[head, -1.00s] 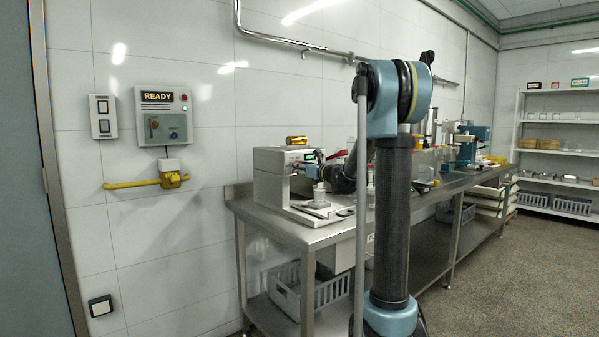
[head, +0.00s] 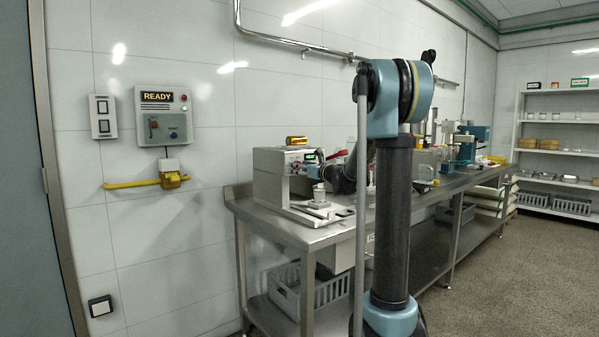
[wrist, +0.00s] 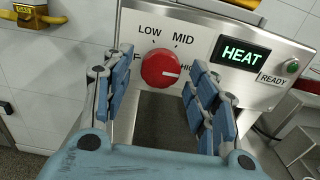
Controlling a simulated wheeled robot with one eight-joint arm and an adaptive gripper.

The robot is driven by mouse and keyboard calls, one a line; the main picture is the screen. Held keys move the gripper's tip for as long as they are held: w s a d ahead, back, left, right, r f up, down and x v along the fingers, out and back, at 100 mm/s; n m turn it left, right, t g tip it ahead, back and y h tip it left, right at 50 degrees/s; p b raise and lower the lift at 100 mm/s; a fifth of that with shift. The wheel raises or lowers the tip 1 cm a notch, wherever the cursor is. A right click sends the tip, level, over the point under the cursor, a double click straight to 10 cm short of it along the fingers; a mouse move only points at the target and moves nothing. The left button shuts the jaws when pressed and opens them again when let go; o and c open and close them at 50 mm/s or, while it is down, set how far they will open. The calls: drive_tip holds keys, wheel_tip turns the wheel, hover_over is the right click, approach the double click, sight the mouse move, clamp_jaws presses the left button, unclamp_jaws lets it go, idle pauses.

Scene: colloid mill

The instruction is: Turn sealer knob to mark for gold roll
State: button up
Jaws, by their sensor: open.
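The sealer (head: 268,182) is a pale metal box on the left end of the steel bench. In the wrist view its front panel (wrist: 215,25) carries a red round knob (wrist: 160,69) with the words LOW, MID and HIGH around it. The knob's white pointer line points right, towards HIGH. A fourth label at left is mostly hidden by a finger. My gripper (wrist: 161,72) is open, with its blue fingers on either side of the knob; I cannot tell whether they touch it. A gold roll (head: 296,140) lies on top of the sealer.
A green-lit HEAT display (wrist: 241,53), a READY label and a green button (wrist: 292,66) are right of the knob. A wall control box (head: 164,115) and a yellow pipe (head: 130,184) are at left. Glassware and equipment stand further along the bench.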

drive_tip(key=v, duration=1.1)
drive_tip(key=shift+d, duration=0.15)
drive_tip(key=shift+s+f, duration=0.1)
drive_tip(key=shift+s, duration=0.05)
drive_tip(key=s+a+f+n+g+h, duration=0.1)
drive_tip(key=s+f+n+g, duration=0.1)
drive_tip(key=s+f+n, duration=0.4)
drive_tip(key=s+a+f+n+g+h, duration=0.1)
drive_tip(key=s+a+f+n+g, duration=0.15)
drive_tip(key=s+n, duration=0.45)
drive_tip(key=s+a+f+n+g+h, duration=0.1)
drive_tip(key=s+f+n+g, duration=0.3)
drive_tip(key=s, duration=0.5)
drive_tip(key=s+d+f+n+g+h, duration=0.2)
drive_tip(key=s+d+f+n+h, duration=0.2)
drive_tip(key=s, duration=0.7)
drive_tip(key=s+d+f+n+g+h, duration=0.1)
drive_tip(key=s+d+f+n+h, duration=0.2)
drive_tip(key=s+d+f+n, duration=0.5)
drive_tip(key=s+d+f, duration=0.1)
drive_tip(key=s+f, duration=0.2)
drive_tip(key=f, duration=0.2)
drive_tip(key=shift+s+f+g+h, duration=0.25)
drive_tip(key=shift+f+g+h, duration=0.05)
drive_tip(key=shift+g+h, duration=0.1)
